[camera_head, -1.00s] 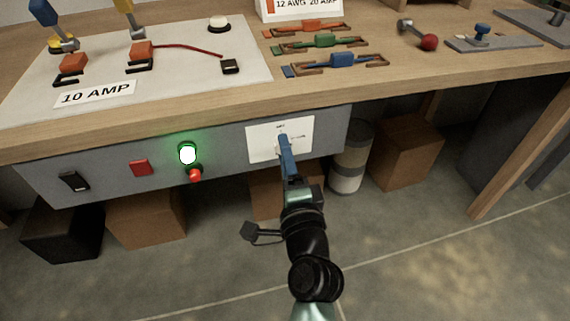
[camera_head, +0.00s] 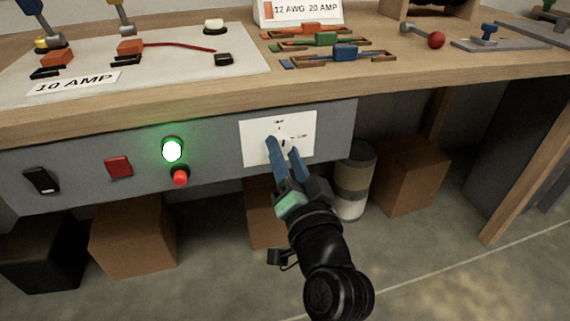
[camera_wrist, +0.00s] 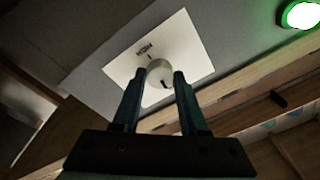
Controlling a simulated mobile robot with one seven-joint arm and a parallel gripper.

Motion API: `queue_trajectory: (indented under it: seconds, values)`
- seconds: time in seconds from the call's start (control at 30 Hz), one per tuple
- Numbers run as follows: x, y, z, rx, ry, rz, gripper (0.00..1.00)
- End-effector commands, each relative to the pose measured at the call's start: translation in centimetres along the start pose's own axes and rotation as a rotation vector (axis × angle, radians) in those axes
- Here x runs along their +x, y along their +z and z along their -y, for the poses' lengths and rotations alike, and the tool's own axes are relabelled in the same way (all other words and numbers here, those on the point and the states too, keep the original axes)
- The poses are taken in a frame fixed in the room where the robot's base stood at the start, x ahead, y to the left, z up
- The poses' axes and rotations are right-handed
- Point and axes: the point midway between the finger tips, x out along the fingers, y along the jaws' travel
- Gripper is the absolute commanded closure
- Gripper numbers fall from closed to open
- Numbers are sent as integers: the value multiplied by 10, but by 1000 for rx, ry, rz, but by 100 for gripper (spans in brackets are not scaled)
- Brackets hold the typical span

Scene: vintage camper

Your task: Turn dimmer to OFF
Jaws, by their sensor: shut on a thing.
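The dimmer is a round white knob (camera_head: 284,141) on a white label plate (camera_head: 250,150) on the grey front panel under the bench top. In the wrist view the knob (camera_wrist: 158,77) shows a dark mark on its face, and the plate (camera_wrist: 190,55) bears the word HIGH, seen upside down. My gripper (camera_head: 281,147) reaches up to the panel with its two blue fingers on either side of the knob, shut on it. In the wrist view my gripper (camera_wrist: 160,75) has one fingertip at each side of the knob. The other dial lettering is too small to read.
Left of the plate on the panel are a lit green lamp (camera_head: 172,149), a red button (camera_head: 180,177), a red switch (camera_head: 118,167) and a black switch (camera_head: 41,181). A striped cylinder (camera_head: 353,180) and cardboard boxes (camera_head: 411,174) stand below. The wooden bench top (camera_head: 200,98) overhangs the panel.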

Motion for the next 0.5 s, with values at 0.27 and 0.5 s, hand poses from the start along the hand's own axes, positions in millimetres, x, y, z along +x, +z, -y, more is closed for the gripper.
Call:
queue_trajectory:
  seconds: [0.27, 0.5]
  values:
    - [0, 1, -1, -93, -8, 7, 100]
    - [0, 1, 0, -115, -9, 9, 100]
